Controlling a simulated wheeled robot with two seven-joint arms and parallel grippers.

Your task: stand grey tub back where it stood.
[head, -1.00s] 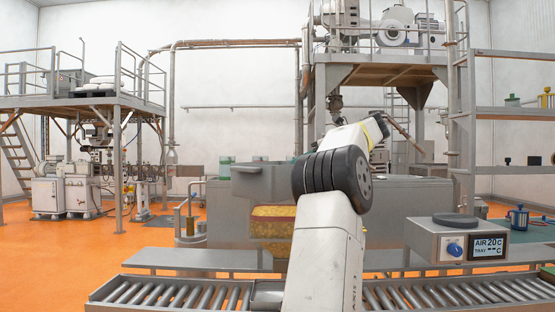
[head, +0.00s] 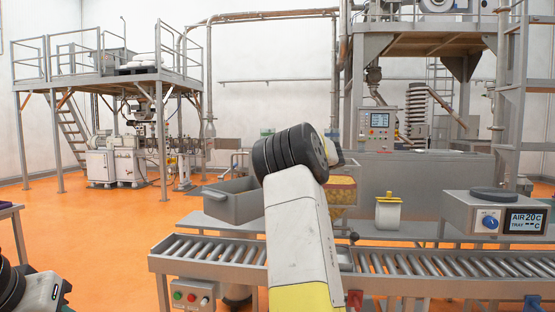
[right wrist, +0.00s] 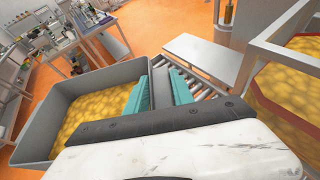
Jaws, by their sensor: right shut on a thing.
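The grey tub (head: 236,203) is an open grey box left of my right arm in the head view. In the right wrist view the tub (right wrist: 38,108) is at the left, filled with yellow pieces. My right gripper (right wrist: 166,68) is shut on the tub's near right wall, one teal finger on either side. In the head view this gripper is hidden behind my arm. Whether the tub's base touches anything beneath it cannot be told. My left gripper is not in view; only part of my left arm shows at the lower left.
A roller conveyor (head: 423,263) crosses the front, with a grey bench (head: 400,230) behind it. A clear-sided container of yellow pieces (head: 343,191) stands behind my arm. A white jar with a yellow lid (head: 388,214) and a scale-like box (head: 468,216) stand at the right. Orange floor lies open left.

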